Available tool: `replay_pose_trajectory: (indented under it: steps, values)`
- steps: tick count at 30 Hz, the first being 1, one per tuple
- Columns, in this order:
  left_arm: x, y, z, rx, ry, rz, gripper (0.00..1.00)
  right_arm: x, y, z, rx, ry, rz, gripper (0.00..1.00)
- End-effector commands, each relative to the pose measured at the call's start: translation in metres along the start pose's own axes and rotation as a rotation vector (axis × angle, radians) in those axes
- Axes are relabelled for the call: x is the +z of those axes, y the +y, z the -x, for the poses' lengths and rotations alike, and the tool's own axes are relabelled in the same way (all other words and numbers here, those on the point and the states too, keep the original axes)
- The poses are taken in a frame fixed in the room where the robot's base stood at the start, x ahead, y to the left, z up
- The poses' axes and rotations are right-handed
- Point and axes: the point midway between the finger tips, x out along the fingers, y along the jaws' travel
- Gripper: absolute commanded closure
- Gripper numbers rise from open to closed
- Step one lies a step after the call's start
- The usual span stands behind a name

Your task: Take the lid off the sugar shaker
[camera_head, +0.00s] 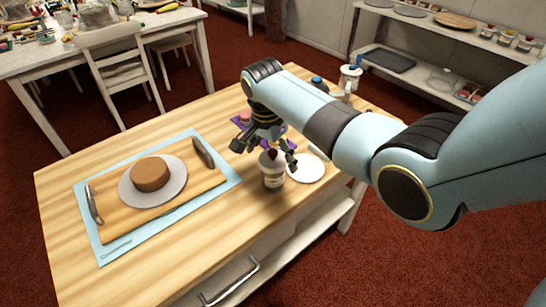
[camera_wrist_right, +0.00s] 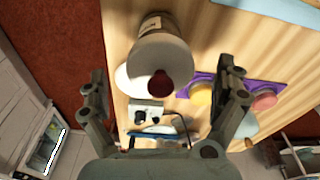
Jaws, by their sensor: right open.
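The sugar shaker (camera_head: 273,176) is a pale, upright container with a label, near the table's front edge in the head view. A dark red knob or cap shows at its top; in the wrist view this red top (camera_wrist_right: 160,84) sits on the pale shaker body (camera_wrist_right: 162,52). My right gripper (camera_head: 265,153) is open just above the shaker, with a finger on either side of its top. In the wrist view the fingers (camera_wrist_right: 162,88) are wide apart with the shaker's top between them, and neither appears to touch it. My left gripper is not in view.
A white disc (camera_head: 308,169) lies right of the shaker. A purple mat (camera_head: 237,122) with small coloured items lies behind it. A brown cake (camera_head: 151,174) stands on a grey disc (camera_head: 174,194) over a wooden board, at left. Jars (camera_head: 350,77) stand at the back right.

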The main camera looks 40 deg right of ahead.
Motion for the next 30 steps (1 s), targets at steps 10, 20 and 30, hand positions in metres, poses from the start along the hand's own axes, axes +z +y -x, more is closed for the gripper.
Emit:
replay_pose_trajectory:
  steps: [10, 20, 30]
  values:
    - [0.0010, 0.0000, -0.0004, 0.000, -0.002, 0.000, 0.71, 0.0000, 0.0000, -0.0046, -0.001, 0.000, 0.000, 0.10]
    - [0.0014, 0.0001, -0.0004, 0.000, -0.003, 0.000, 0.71, 0.0000, 0.0001, -0.0044, 0.000, 0.001, 0.000, 0.49]
    - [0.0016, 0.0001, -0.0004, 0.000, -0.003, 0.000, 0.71, -0.0003, -0.0001, -0.0026, -0.001, 0.001, 0.000, 0.49]
